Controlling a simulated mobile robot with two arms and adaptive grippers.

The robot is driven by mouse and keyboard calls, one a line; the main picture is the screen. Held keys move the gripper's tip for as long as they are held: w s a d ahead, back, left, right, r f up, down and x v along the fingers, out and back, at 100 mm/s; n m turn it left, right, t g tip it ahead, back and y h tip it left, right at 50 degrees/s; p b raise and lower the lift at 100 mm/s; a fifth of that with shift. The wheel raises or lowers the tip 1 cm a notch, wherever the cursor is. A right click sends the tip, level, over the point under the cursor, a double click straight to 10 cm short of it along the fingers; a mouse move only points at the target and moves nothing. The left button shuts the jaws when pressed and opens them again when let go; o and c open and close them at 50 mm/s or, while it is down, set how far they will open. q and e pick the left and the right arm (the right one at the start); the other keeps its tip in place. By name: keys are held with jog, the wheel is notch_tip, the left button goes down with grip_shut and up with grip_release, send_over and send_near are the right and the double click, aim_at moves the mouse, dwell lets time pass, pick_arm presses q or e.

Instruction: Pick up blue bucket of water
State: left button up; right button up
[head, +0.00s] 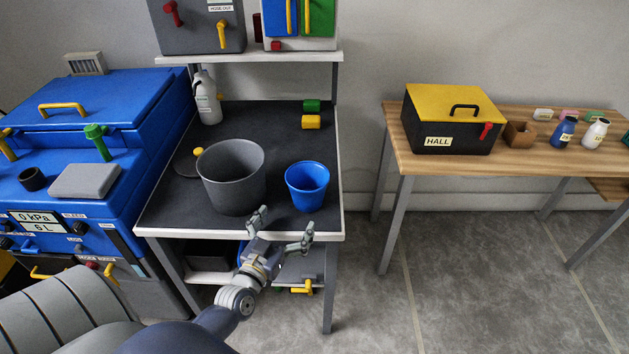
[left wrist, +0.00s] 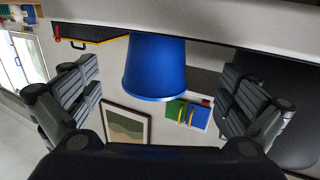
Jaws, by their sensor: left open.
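The blue bucket (head: 307,187) stands upright on the dark top of the workbench (head: 270,135), near its front right edge. From the head I see into its open top, but cannot tell how much water it holds. My left gripper (head: 283,225) is open at the bench's front edge, just in front of the bucket and a little left of it. In the left wrist view, which is upside down, the bucket (left wrist: 156,68) appears between the two spread fingers (left wrist: 160,95), beyond them and apart from both. My right gripper is not in view.
A larger grey bucket (head: 232,176) stands close on the left of the blue one. A white bottle (head: 207,98) and green and yellow blocks (head: 311,114) are farther back. A shelf (head: 250,57) overhangs the rear. A wooden table (head: 395,135) with a black-yellow box (head: 450,120) stands right, past a floor gap.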

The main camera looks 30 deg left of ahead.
aim_at(300, 203)
pick_arm(q)
jog(key=w, duration=0.3)
jog(key=shift+w+a+r, duration=0.25)
jog(key=shift+w, duration=0.45)
jog(key=shift+w+a+f, duration=0.1)
jog(key=shift+w, duration=0.15)
jog(key=w, duration=0.4)
jog(key=shift+w+a, duration=0.15)
jog(key=shift+w, duration=0.4)
jog(key=c, duration=0.9)
jog(key=shift+c, duration=1.1)
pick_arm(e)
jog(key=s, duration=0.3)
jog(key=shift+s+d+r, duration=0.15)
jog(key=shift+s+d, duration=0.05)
